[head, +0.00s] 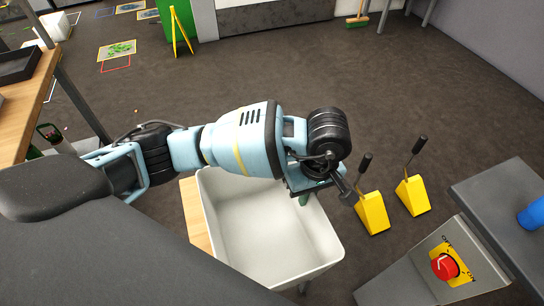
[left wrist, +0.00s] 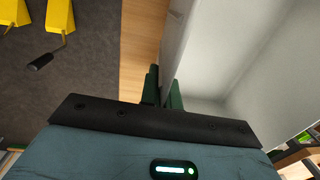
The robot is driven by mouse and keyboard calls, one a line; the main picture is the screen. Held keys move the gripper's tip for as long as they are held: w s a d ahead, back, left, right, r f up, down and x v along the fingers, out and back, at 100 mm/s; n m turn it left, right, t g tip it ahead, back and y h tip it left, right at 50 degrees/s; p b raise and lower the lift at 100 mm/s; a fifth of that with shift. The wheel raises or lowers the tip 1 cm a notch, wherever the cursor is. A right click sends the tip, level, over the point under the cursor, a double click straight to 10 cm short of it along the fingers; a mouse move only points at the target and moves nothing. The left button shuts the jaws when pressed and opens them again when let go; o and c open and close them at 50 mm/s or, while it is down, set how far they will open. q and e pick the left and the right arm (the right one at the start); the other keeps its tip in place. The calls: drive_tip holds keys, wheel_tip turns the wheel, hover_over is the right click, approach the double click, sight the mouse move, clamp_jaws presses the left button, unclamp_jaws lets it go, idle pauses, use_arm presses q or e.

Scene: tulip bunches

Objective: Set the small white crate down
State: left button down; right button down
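The small white crate (head: 331,240) is in the lower middle of the head view, open side up, and looks empty inside. It is over a wooden surface (head: 191,207), which shows along its left side; I cannot tell whether it rests on it or hangs just above. My left gripper (head: 303,197) is at the crate's far right rim. In the left wrist view its two green fingers (left wrist: 163,90) are on either side of the crate's wall (left wrist: 176,45), close together on it. The wooden surface also shows there (left wrist: 142,40). My right gripper is not in view.
Two yellow wedges with black handles (head: 372,213) (head: 411,195) stand on the floor right of the crate. A red button on a yellow panel (head: 445,266) and a grey table (head: 500,205) are at the right. A wooden table (head: 30,105) is at the left. The floor behind is mostly clear.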

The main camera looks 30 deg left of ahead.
use_arm(q)
drive_tip(key=w+a, duration=0.4)
drive_tip(key=a, duration=0.1)
drive_tip(key=w+a+f, duration=0.1)
drive_tip(key=w+a, duration=0.1)
drive_tip(key=a, duration=0.1)
drive_tip(key=shift+w, duration=0.3)
drive_tip(key=f, duration=0.1)
drive_tip(key=w+a+f, duration=0.1)
drive_tip(key=f, duration=0.1)
drive_tip(key=shift+w+a+f+p, duration=0.25)
drive_tip(key=shift+a+f+p, duration=0.05)
drive_tip(key=shift+a+f, duration=0.05)
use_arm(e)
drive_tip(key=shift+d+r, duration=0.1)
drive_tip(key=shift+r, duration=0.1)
use_arm(q)
drive_tip(key=shift+f, duration=0.2)
drive_tip(key=c, duration=1.6)
unclamp_jaws()
drive_tip(key=shift+c, duration=0.2)
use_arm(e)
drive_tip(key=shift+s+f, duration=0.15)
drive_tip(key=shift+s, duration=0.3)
use_arm(q)
drive_tip(key=shift+r, duration=0.15)
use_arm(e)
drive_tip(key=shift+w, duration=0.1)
